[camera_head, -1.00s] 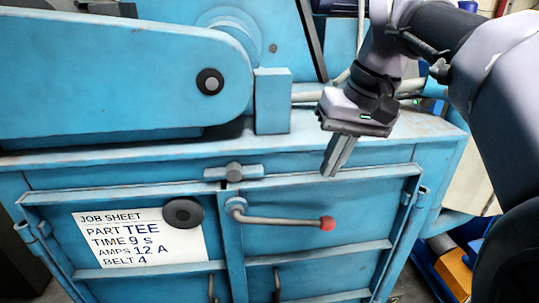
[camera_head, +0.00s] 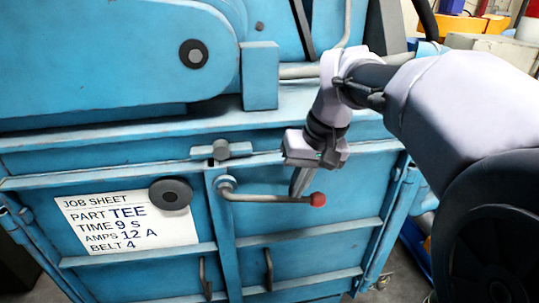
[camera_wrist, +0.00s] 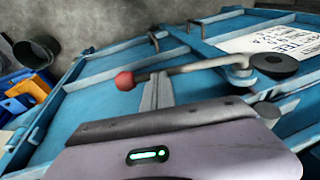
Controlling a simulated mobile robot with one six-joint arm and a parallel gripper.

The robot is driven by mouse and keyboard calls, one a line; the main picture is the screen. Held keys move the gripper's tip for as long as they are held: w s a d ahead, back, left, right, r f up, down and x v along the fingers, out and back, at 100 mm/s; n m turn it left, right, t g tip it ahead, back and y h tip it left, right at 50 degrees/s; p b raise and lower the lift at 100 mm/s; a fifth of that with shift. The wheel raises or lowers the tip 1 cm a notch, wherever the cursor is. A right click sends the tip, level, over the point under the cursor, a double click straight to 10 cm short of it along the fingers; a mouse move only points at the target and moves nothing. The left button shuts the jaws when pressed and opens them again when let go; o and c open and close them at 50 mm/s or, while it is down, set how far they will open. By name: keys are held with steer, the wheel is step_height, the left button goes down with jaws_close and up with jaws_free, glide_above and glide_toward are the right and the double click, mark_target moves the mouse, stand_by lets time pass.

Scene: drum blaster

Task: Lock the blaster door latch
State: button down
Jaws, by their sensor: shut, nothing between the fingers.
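The door latch (camera_head: 265,197) is a grey lever with a red ball knob (camera_head: 318,199) at its right end and a pivot at its left end by the door seam. It lies about level across the blue right door (camera_head: 335,218). My gripper (camera_head: 297,193) is shut and empty, pointing down, with its fingertips at the lever close to the knob. Whether they touch it cannot be told. In the wrist view the lever (camera_wrist: 195,67) runs past my fingertips (camera_wrist: 155,92), with the red knob (camera_wrist: 125,81) just to their left.
A black round knob (camera_head: 171,194) and a white job sheet (camera_head: 130,222) are on the left door. A small grey catch (camera_head: 221,150) sits above the seam. Two door handles (camera_head: 268,270) hang lower. A dark bucket (camera_wrist: 37,52) and coloured bins (camera_wrist: 25,90) stand beside the blaster.

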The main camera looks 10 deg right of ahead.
steer(key=shift+a+f, duration=0.1)
steer(key=shift+f, duration=0.15)
steer(key=shift+f+y+b, duration=0.3)
steer(key=shift+f+b, duration=0.1)
steer(key=shift+f, duration=0.1)
steer(key=a+f+m+t+y+b, duration=0.1)
steer(key=a+f+y+b, duration=0.9)
steer(key=b, duration=1.6)
step_height(320, 180, down, 4)
steer(key=m+y, duration=0.1)
steer(key=y, duration=0.4)
steer(key=shift+a+f, duration=0.15)
steer(key=shift+a, duration=0.25)
